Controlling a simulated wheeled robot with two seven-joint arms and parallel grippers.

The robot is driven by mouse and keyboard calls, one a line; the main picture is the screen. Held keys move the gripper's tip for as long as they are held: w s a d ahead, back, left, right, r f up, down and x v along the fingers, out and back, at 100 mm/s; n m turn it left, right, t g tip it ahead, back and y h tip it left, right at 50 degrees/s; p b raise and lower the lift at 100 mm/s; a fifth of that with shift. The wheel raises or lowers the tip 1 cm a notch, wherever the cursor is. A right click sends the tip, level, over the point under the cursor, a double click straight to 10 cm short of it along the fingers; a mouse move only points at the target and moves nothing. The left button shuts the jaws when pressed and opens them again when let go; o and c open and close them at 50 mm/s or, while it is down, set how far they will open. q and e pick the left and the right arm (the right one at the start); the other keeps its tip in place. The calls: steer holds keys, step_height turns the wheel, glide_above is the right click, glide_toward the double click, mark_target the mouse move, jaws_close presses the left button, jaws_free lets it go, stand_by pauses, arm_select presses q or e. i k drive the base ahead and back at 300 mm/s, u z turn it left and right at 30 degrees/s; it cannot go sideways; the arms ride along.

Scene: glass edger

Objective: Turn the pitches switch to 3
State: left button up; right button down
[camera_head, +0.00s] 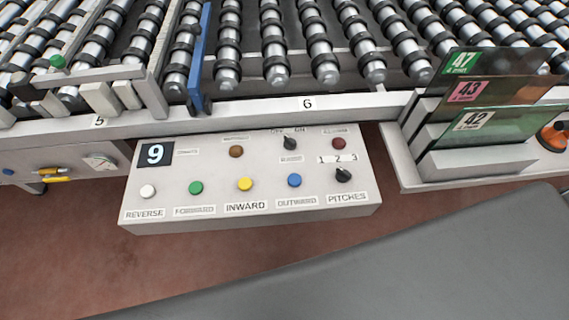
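The pitches switch (343,174) is a black rotary knob at the right end of the control panel (218,205). The numbers 1, 2 and 3 are printed on a label (338,159) just above it, and the word PITCHES is below it. The knob is small, and I cannot tell for sure which number it points to. Neither of my grippers is in the view, and nothing touches the knob.
White, green, yellow and blue buttons (245,184) line the panel left of the knob. An OFF/ON knob (290,143) and a red lamp (339,143) sit above. Glass panes (490,120) stand at right. A grey surface (400,270) fills the lower right. Rollers (270,50) lie behind.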

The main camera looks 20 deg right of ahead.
mark_target(343, 175)
steer(key=z, duration=1.15)
